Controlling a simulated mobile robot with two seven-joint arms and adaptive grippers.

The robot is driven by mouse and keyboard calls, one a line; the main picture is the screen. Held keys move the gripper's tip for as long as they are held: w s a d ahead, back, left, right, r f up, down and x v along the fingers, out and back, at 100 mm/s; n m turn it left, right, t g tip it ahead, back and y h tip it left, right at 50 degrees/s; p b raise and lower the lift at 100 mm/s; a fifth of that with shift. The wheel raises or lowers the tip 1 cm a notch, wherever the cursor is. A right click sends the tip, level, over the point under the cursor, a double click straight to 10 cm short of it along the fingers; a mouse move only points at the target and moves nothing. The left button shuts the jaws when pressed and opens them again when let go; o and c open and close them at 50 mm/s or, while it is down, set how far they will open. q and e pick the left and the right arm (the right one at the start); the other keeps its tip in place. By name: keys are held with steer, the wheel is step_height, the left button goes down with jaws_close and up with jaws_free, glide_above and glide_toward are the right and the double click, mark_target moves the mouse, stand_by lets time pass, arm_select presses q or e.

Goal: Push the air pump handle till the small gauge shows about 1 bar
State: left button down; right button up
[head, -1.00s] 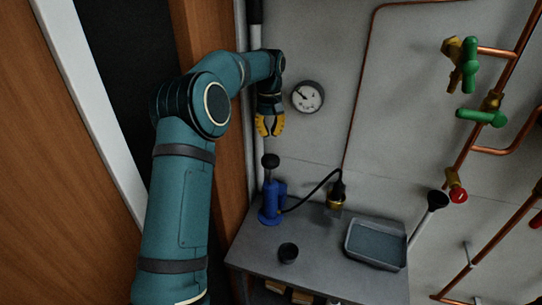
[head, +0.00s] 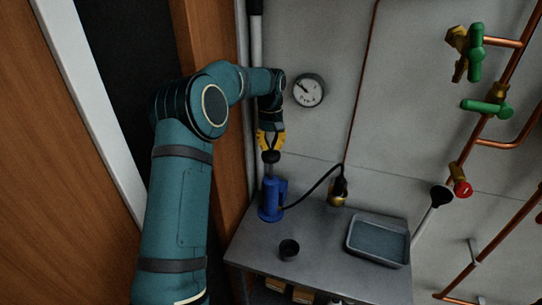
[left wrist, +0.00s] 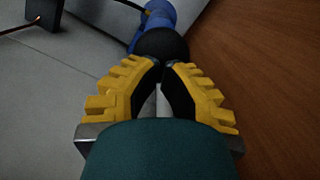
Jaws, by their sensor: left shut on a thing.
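The blue air pump (head: 270,201) stands upright on the grey bench, with a thin rod and a black handle knob (head: 270,157) raised above its body. The round white gauge (head: 309,91) hangs on the wall. Its needle points to the upper left, but its numbers are too small to read. My left gripper (head: 270,148) points down at the top of the knob. In the left wrist view, its yellow-and-black fingers (left wrist: 163,66) meet at the knob (left wrist: 162,45), shut on it, with the blue body beyond. My right gripper is out of view.
A black hose runs from the pump to a brass fitting (head: 337,196). A black cup (head: 289,250) and a grey tray (head: 378,242) are on the bench (head: 318,228). A wooden post (head: 205,40) is close on the left. Copper pipes with green valves (head: 475,55) are at right.

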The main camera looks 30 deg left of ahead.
mark_target(271, 161)
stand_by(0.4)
arm_select(q)
step_height(271, 161, down, 7)
steer(key=b, duration=0.3)
steer(key=shift+s, duration=0.1)
steer(key=shift+r, duration=0.3)
steer(key=w+a+r+p, duration=0.1)
steer(key=p, duration=0.2)
steer(key=shift+w, duration=0.2)
steer(key=shift+w+a+p, duration=0.25)
steer(key=shift+p, duration=0.1)
steer(key=shift+w+a+f, duration=0.1)
steer(key=shift+w+a, duration=0.15)
steer(key=shift+w, duration=0.05)
step_height(271, 161, up, 12)
steer(key=w, duration=0.1)
steer(key=shift+a, duration=0.35)
